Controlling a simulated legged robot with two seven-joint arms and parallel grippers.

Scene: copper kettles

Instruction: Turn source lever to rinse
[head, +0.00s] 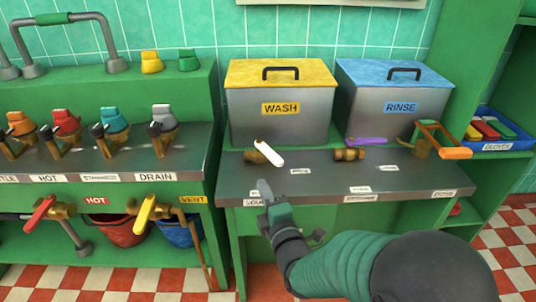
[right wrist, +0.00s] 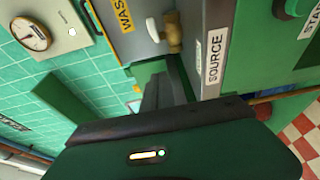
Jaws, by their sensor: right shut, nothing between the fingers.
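The source lever (head: 269,154) is a white handle on a brass valve (head: 254,157) on the grey counter, in front of the WASH tank (head: 280,100). It slants from upper left to lower right. The SOURCE label (right wrist: 214,56) shows in the right wrist view, beside the brass valve (right wrist: 173,32) and white handle (right wrist: 153,30). The RINSE tank (head: 390,108), with a blue lid, stands right of the WASH tank. My right gripper (head: 265,188) is shut and empty, just in front of and below the lever, apart from it, and partly covers the label. My left gripper is not in view.
A purple-handled valve (head: 366,141) and an orange-handled one (head: 440,144) stand further right on the counter. Several coloured taps line the left bench (head: 100,165). Red and yellow levers (head: 145,211) jut out below it. The counter between the white and purple valves is clear.

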